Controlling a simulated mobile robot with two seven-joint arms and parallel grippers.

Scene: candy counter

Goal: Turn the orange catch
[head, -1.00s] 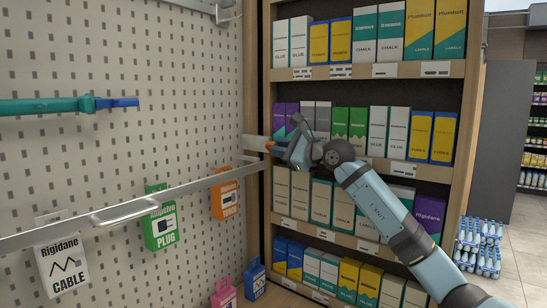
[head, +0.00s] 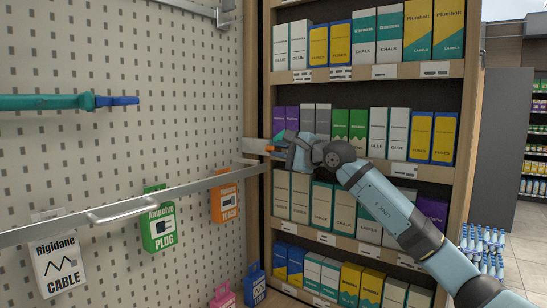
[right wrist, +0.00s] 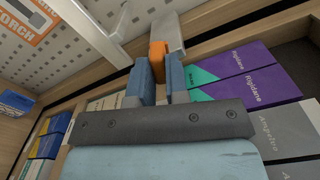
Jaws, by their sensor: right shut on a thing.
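The orange catch (right wrist: 157,54) shows in the right wrist view at the end of a grey metal bar (right wrist: 166,28). In the head view only a small bit of the orange catch (head: 270,149) shows, at the corner between the pegboard and the shelf. My right gripper (head: 279,147) reaches it from the right. In the right wrist view its two blue-grey fingers (right wrist: 160,72) are shut on the catch, which sits between their tips. The fingers hide part of the catch. My left gripper is not in view.
A long metal bar (head: 75,225) with a handle (head: 130,209) crosses in front of the pegboard (head: 120,60). Hanging packs (head: 159,228) sit behind it. A shelf unit (head: 365,72) full of boxes stands close behind my right gripper. A teal and blue rod (head: 60,102) is at left.

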